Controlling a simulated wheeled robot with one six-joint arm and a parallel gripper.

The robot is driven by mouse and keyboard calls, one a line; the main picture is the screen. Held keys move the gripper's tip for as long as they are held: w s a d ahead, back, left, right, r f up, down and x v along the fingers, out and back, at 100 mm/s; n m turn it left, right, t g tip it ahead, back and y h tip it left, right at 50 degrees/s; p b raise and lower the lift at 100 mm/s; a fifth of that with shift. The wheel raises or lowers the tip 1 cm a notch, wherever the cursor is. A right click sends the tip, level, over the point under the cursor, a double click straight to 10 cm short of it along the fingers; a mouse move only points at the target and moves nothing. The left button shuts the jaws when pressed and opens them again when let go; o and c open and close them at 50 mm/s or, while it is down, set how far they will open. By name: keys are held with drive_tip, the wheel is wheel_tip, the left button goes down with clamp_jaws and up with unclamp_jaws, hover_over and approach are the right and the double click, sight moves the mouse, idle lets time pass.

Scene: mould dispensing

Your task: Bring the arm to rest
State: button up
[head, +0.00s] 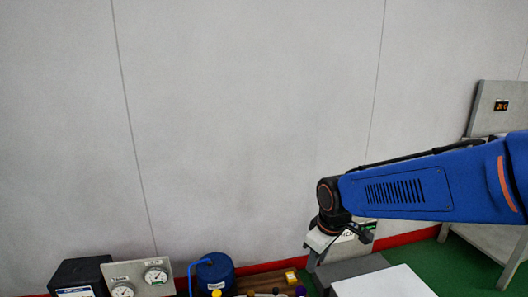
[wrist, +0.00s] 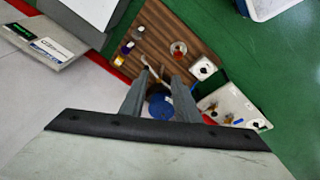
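My blue arm reaches in from the right in the head view. My gripper (head: 312,262) hangs at its end, above the bench items and in front of the wall. In the wrist view, the two grey fingers of my gripper (wrist: 162,82) stand apart with a gap between them. No held object is visible between the tips. A blue canister (wrist: 160,107) shows beyond the gap, lower down. It also stands at the bottom of the head view (head: 216,274), left of my gripper.
A wooden board (wrist: 200,55) carries small bottles and a reddish round dish (wrist: 178,48). A gauge panel (head: 138,278) and black box (head: 80,276) stand at the left. A white-topped block (head: 385,283) lies below my arm. The upper wall area is clear.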

drive_tip(key=s+d+r+m+t, duration=0.1)
drive_tip(key=s+d+r+m, duration=0.1)
drive_tip(key=s+d+m, duration=0.2)
drive_tip(key=s+d+r+m+t+h, duration=0.1)
drive_tip(key=s+d+r+m, duration=0.2)
drive_tip(key=s+d, duration=0.7)
drive_tip(key=shift+s+d+m, duration=0.15)
drive_tip(key=shift+s+m, duration=0.85)
drive_tip(key=shift+s, duration=1.55)
drive_tip(key=shift+r, duration=0.1)
